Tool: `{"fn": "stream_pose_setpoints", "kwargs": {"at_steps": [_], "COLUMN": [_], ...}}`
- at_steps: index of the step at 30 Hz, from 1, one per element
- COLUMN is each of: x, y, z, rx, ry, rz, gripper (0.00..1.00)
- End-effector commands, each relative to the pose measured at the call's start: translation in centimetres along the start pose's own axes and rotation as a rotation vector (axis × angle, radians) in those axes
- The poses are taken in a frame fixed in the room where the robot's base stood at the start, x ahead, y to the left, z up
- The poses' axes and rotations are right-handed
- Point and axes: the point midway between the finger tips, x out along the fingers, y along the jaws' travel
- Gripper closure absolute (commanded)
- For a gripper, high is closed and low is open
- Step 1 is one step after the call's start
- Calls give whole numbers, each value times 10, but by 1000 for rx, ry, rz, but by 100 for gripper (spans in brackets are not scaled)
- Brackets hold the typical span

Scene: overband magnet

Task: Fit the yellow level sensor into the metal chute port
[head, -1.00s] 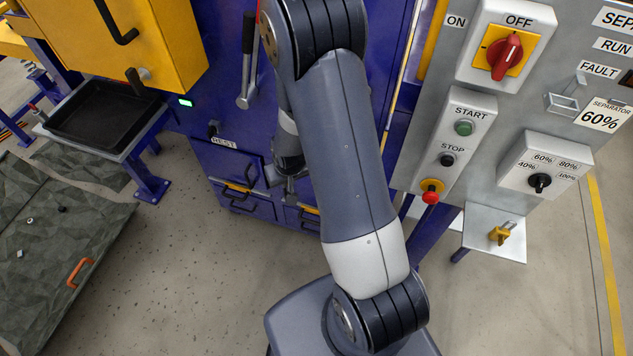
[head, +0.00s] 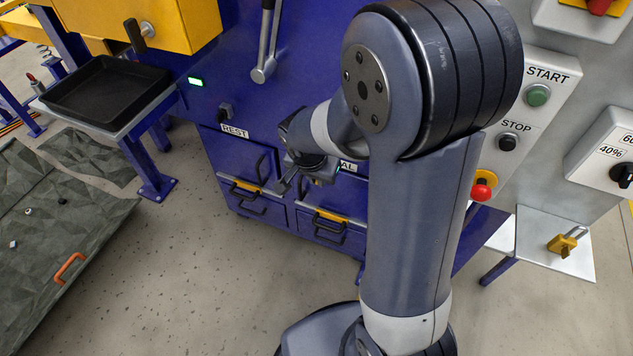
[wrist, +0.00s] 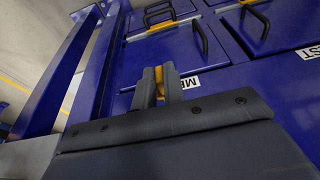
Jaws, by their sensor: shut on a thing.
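My gripper (wrist: 159,74) is shut on a small yellow thing, which appears to be the yellow level sensor (wrist: 188,83). Only small yellow parts show between and beside the fingers. The gripper is in front of the blue cabinet, by a white label (wrist: 191,82) of which "ME" is readable. In the head view my gripper (head: 297,182) is low at the cabinet front, left of the partly hidden label ending in "AL" (head: 348,167). The sensor cannot be made out there. The metal chute port cannot be made out; my arm covers part of that area.
A "REST" label (head: 235,132) has a dark fitting (head: 225,112) above it. Drawers with black handles (head: 247,197) are below. A black tray (head: 100,92) stands left. Control buttons (head: 537,95) and a shelf with a yellow padlock-like piece (head: 562,244) are right.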

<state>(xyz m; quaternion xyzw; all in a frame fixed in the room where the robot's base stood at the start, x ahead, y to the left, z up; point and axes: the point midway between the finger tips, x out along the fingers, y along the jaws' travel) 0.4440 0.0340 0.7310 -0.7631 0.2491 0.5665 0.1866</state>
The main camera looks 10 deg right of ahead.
Motion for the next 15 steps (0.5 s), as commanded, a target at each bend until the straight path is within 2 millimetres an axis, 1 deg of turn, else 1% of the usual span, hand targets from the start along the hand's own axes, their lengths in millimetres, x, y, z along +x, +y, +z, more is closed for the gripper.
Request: {"fn": "stream_pose_setpoints", "kwargs": {"at_steps": [12,15], "x": [0,0], "y": [0,0], "z": [3,-6], "rx": [-3,-1], "ry": [4,2], "rz": [1,3], "gripper": [100,100]}}
